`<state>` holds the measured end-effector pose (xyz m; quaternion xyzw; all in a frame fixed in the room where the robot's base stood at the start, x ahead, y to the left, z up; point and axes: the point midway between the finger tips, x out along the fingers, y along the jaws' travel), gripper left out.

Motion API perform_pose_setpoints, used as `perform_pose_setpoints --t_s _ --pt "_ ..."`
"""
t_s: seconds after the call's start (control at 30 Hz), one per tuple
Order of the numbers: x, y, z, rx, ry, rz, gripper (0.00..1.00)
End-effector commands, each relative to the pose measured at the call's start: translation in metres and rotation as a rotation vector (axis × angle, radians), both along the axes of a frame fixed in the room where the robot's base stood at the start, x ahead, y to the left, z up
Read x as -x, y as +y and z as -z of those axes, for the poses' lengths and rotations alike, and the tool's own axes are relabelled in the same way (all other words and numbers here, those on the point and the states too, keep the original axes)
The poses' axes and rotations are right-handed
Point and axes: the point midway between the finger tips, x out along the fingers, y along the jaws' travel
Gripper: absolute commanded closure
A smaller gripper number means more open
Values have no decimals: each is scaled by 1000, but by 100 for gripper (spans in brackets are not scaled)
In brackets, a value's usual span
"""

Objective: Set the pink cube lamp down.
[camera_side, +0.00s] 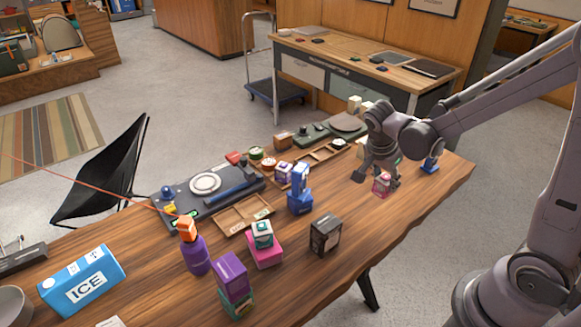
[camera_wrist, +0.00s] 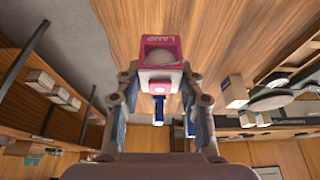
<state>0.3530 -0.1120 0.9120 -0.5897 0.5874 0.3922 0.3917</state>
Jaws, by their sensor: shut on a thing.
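The pink cube lamp (camera_side: 382,186) is between the fingers of my gripper (camera_side: 378,170) over the right part of the wooden table (camera_side: 345,205). The fingers hide part of the lamp in the side view. I cannot tell whether its underside touches the table or hangs just above it.
A small blue item (camera_side: 429,166) stands close right of the lamp. A black box (camera_side: 325,235), a blue stacked item (camera_side: 299,195) and a pink box (camera_side: 264,251) stand to the left. Wooden trays (camera_side: 243,214) lie farther left. The table between the black box and the lamp is bare.

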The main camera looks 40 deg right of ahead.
Motion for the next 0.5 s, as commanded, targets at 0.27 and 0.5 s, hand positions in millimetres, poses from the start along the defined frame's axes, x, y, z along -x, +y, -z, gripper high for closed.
perform_pose_setpoints --t_s 0.27,0.5 --pt "-21 22 18 0 0 0 95" --pt "-22 23 37 0 1 1 95"
